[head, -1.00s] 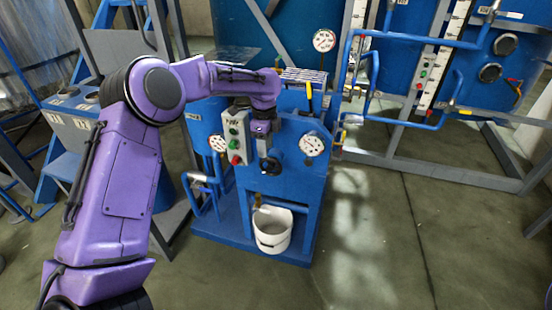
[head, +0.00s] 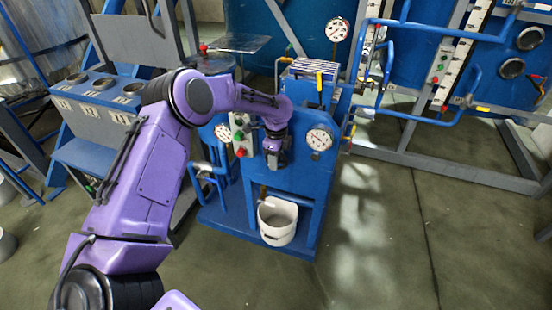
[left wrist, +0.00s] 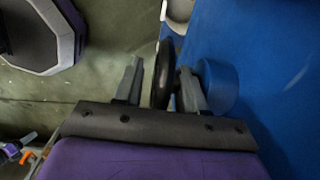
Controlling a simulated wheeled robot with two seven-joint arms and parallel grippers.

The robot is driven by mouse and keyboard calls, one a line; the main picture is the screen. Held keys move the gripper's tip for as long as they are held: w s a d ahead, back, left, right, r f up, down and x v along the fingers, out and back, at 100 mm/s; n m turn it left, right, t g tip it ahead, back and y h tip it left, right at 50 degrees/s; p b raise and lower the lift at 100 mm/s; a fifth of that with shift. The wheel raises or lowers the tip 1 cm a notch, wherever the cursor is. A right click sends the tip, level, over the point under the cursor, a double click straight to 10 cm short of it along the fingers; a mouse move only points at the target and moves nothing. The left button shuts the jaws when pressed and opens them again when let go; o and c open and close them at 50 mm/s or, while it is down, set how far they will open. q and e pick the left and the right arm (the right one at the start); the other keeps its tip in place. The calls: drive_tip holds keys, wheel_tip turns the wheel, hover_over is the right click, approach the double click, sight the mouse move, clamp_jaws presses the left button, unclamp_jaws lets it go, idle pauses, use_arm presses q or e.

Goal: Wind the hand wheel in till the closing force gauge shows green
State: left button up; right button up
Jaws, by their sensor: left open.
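The black hand wheel (left wrist: 163,75) shows edge-on in the left wrist view, in front of a round blue boss on the blue machine. My left gripper (left wrist: 160,85) is open, with one grey finger on each side of the wheel's rim; I cannot tell whether either touches it. In the head view the left gripper (head: 276,158) is at the machine's front and mostly hides the wheel. A round white gauge (head: 319,138) is on the front just right of the gripper. Its needle and any green zone are too small to read. My right gripper is not in view.
A button box (head: 240,133) and another gauge (head: 222,132) are left of the gripper. A white bucket (head: 278,222) stands below, inside the blue frame. Blue pipes (head: 410,115) run at the right. The floor (head: 390,230) to the right is clear.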

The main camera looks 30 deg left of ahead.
use_arm(q)
clamp_jaws()
drive_tip(key=shift+r+y+p, duration=0.2)
drive_tip(key=shift+y+p, duration=0.3)
drive_tip(key=shift+p, duration=0.3)
drive_tip(key=shift+d, duration=0.1)
drive_tip(key=shift+w+f+y, duration=0.1)
drive_tip(key=shift+f+y, duration=0.05)
drive_tip(key=shift+y, duration=0.15)
unclamp_jaws()
drive_tip(key=r, duration=0.3)
drive_tip(key=d+r, duration=0.1)
drive_tip(key=r, duration=0.6)
drive_tip(key=shift+w+d+r, duration=0.15)
drive_tip(key=shift+d+r, duration=0.05)
